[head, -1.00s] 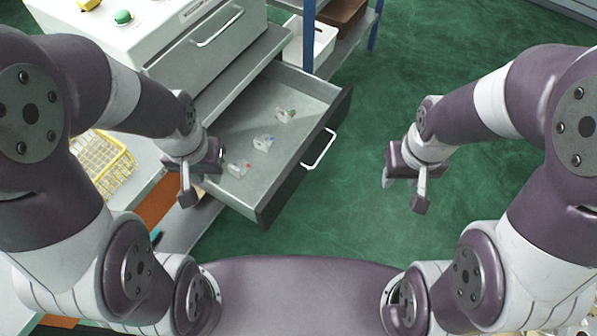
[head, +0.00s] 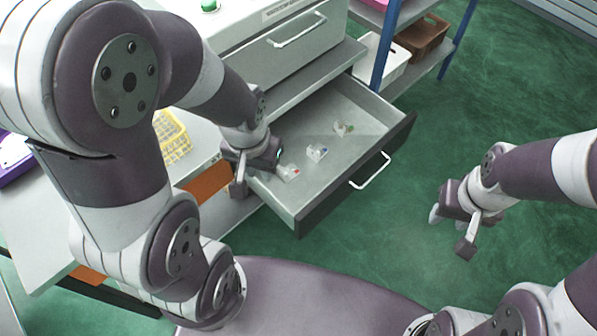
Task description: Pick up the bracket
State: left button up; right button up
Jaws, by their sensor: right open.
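Three small pale parts lie in the open grey drawer (head: 357,104): one with a red mark (head: 289,172), one with a blue mark (head: 317,152) and one with a greenish-brown tint (head: 343,129). They are too small for me to tell which is the bracket. My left gripper (head: 258,172) is at the drawer's near left edge, close beside the red-marked part. Its fingers look apart, with nothing seen between them. My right gripper (head: 451,230) is open and empty above the green floor, right of the drawer.
The drawer's front has a white handle (head: 371,171) facing right. A yellow wire basket (head: 172,137) stands on the table at left. A blue-post shelf holds a white bin (head: 384,62) and a brown bin (head: 422,38) behind. Floor at right is clear.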

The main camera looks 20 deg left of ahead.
aim_at(340, 128)
jog(key=i+l+u, duration=0.3)
jog(key=i+l, duration=0.2)
jog(key=i+l+u, duration=0.15)
jog(key=l, duration=0.3)
jog(key=i+l+u, duration=0.15)
jog(key=l, duration=0.25)
jog(key=i+l+u, duration=0.15)
jog(key=i+l, duration=0.15)
jog(key=l, duration=0.1)
